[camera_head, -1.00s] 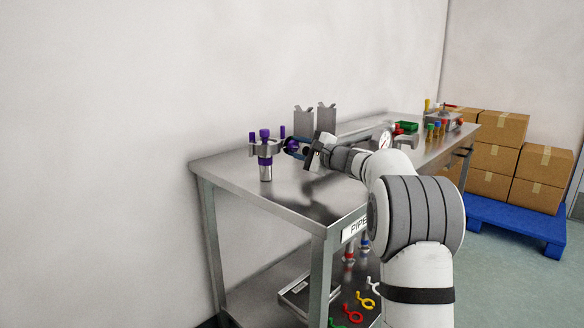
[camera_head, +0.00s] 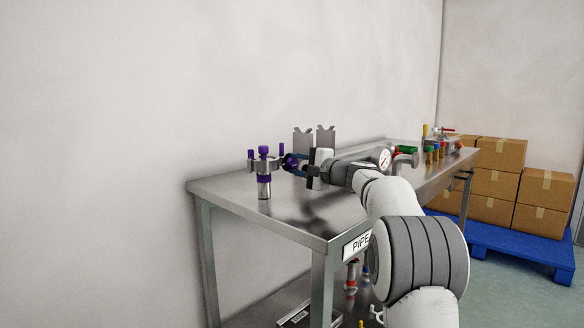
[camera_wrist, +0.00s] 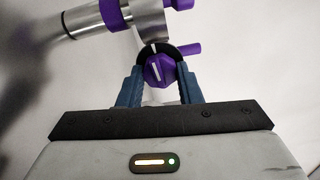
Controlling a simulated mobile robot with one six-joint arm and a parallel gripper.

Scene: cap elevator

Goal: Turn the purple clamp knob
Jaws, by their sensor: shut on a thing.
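The purple clamp knob (camera_wrist: 160,70) sits between the two blue fingers of my gripper (camera_wrist: 158,80) in the wrist view, with a pale line across its face. My gripper is shut on it. In the head view my gripper (camera_head: 294,163) reaches in from the right, and the knob (camera_head: 289,161) shows partly behind the fingers. The knob is on the side of a metal clamp (camera_head: 265,165) around an upright steel pipe piece (camera_head: 264,189) with purple bands. The clamp and pipe also show in the wrist view (camera_wrist: 100,32), where the pipe lies slanted in the picture.
The steel table (camera_head: 240,205) carries two notched grey plates (camera_head: 304,144) behind my gripper. A gauge (camera_head: 385,158) and coloured fittings (camera_head: 432,153) stand farther right. Cardboard boxes (camera_head: 501,153) sit on a blue pallet (camera_head: 490,243). The table's front left area is clear.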

